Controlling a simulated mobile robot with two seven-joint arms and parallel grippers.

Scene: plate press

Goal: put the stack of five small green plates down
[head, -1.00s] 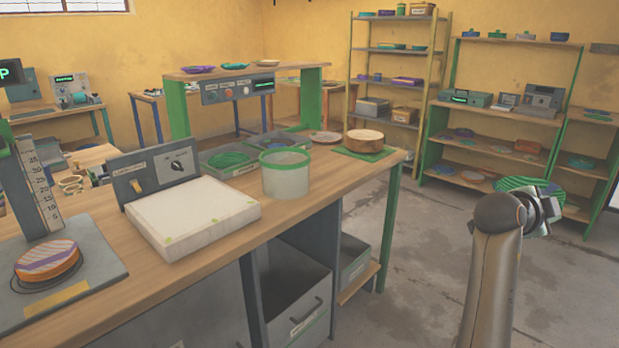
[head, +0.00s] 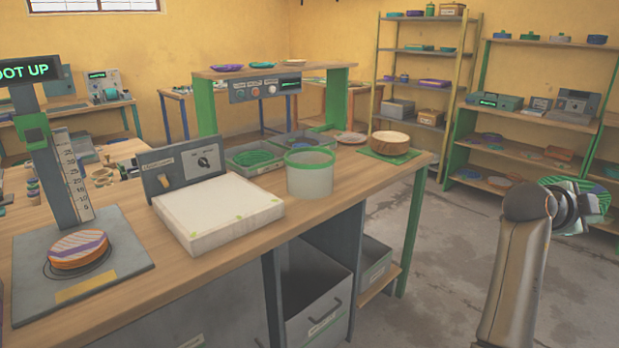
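My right gripper (head: 572,205) is at the right side of the head view, out over the floor beyond the table's right end. It appears shut on the small green plates (head: 597,199), seen as a striped green disc tilted behind the fingers. The fingers hide part of the stack, and I cannot count its plates. The contact itself is partly hidden. My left gripper is out of view.
The wooden table (head: 330,212) carries a gauge stand with orange striped plates (head: 78,250), a white pad (head: 217,211), a green-rimmed tub (head: 310,176), grey trays (head: 248,160) and a round wooden block (head: 390,139) on a green mat. Shelves (head: 500,145) stand behind.

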